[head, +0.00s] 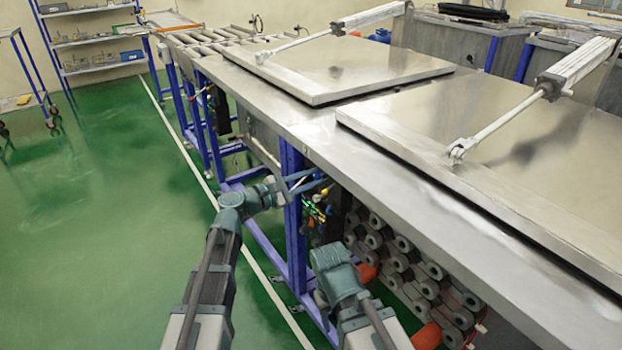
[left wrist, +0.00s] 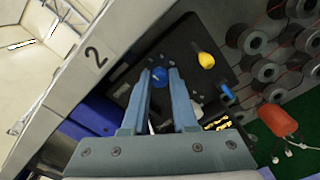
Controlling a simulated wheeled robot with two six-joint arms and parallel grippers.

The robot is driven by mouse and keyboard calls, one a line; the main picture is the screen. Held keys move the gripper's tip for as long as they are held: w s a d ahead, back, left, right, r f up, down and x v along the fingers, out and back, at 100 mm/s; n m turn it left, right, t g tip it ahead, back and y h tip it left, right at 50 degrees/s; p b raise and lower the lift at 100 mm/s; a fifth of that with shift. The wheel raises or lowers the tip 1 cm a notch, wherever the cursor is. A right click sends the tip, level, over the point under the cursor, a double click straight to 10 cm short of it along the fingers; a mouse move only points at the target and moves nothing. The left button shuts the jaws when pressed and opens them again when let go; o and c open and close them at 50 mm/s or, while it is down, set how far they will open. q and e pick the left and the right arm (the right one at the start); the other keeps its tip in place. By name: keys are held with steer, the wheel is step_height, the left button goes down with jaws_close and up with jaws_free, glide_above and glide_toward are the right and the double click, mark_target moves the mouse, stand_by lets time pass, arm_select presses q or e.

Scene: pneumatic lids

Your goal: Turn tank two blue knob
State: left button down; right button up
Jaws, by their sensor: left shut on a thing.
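My left gripper (head: 316,178) reaches in from the left, below the front edge of the steel tank top. In the left wrist view its two fingers (left wrist: 163,76) lie either side of a round blue knob (left wrist: 159,74) on a dark control panel (left wrist: 190,37), shut on it. A black number 2 (left wrist: 96,55) marks the pale tank edge beside the panel. A yellow knob (left wrist: 206,60) and a second blue knob (left wrist: 228,92) sit to the right of the fingers. In the head view the fingers largely hide the held knob. My right arm shows at the bottom, but its fingers do not.
Two flat steel lids, one farther (head: 355,65) and one nearer (head: 510,135), lie on the tank top with cylinders attached. A blue frame leg (head: 293,215) stands beside my left gripper. Grey rolls (head: 405,262) and orange parts (head: 428,336) are below. Green floor at left is clear.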

arm_select(q)
steer(key=n, duration=0.4)
steer(key=shift+n, duration=1.9)
steer(key=shift+s+f+n, duration=0.1)
steer(key=shift+n, duration=0.2)
steer(key=c, duration=0.7)
jaws_free()
steer(key=shift+a, duration=0.1)
steer(key=v, duration=1.3)
steer(key=shift+s+a, duration=0.2)
steer(key=shift+a, duration=0.05)
